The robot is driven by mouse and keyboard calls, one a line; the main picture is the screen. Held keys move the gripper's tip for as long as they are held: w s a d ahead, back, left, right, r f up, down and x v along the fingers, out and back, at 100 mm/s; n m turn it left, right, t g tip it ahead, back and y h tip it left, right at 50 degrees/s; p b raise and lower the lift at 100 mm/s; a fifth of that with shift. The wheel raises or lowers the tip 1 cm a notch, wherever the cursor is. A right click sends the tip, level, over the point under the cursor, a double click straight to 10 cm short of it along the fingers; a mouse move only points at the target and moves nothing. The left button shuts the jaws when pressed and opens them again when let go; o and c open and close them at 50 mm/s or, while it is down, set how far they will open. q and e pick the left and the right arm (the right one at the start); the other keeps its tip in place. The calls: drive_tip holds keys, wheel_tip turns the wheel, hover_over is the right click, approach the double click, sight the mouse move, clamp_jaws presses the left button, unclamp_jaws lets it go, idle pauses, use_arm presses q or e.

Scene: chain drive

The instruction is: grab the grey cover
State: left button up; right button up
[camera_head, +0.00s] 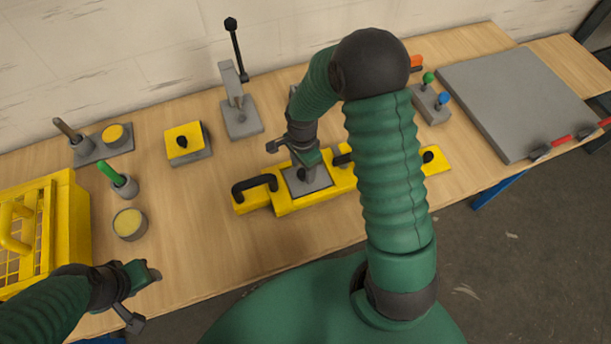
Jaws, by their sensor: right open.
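The grey cover (308,182) looks like a small square plate with a knob, set on the long yellow housing (290,206) at the middle of the bench. My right gripper (298,160) is directly above it, pointing down, with its fingers spread. It is near the knob, and I cannot tell whether the fingers touch it. My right arm hides part of the housing's right half. My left gripper (145,296) is open and empty over the bench's front left, far from the cover.
A yellow crate (75,225) stands at the left, by a round tin (129,224) and a green-handled tool (112,178). A lever press (240,115) and yellow-topped block (184,142) stand behind. A large grey panel (515,90) with red handles lies right.

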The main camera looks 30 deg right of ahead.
sight(302, 171)
drive_tip(key=f, duration=0.2)
drive_tip(key=shift+s+a+f, duration=0.1)
drive_tip(key=shift+s+f, duration=0.1)
drive_tip(key=shift+f, duration=0.2)
drive_tip(key=shift+w+f, duration=0.15)
drive_tip(key=shift+f, duration=0.05)
clamp_jaws()
